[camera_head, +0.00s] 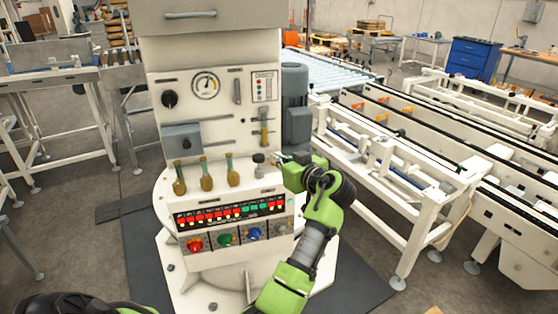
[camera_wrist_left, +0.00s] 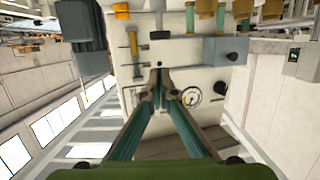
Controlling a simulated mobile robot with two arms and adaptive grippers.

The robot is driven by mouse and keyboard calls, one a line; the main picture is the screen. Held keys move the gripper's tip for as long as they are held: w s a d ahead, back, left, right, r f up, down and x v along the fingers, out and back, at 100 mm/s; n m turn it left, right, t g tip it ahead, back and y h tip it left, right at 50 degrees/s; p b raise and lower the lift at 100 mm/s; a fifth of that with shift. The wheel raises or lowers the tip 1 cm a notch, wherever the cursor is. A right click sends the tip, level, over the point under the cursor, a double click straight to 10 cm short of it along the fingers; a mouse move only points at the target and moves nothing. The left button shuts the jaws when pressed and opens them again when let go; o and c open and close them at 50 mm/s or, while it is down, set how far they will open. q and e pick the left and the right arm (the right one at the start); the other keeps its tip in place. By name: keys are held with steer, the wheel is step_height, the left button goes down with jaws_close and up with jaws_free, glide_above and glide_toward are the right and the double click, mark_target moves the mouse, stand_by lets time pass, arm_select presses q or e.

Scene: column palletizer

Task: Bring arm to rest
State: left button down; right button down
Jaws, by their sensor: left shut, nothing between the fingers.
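My left arm, green and black, reaches up in the head view. Its left gripper (camera_head: 284,158) is beside the right end of the machine's control ledge, in front of the white column panel (camera_head: 226,82). In the left wrist view, the gripper's two teal-lined fingers (camera_wrist_left: 160,76) meet at their tips, with nothing between them. That view shows the panel upside down behind the fingers, with its gauge (camera_wrist_left: 190,97) just right of the tips. I cannot tell whether the fingertips touch anything. My right gripper is not in view.
Below are a row of red and green indicators (camera_head: 232,212) and coloured knobs (camera_head: 225,239). A grey motor (camera_head: 295,95) is behind. A white-framed conveyor (camera_head: 380,165) stands to the right.

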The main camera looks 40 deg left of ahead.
arm_select(q)
steer(key=shift+d, duration=0.1)
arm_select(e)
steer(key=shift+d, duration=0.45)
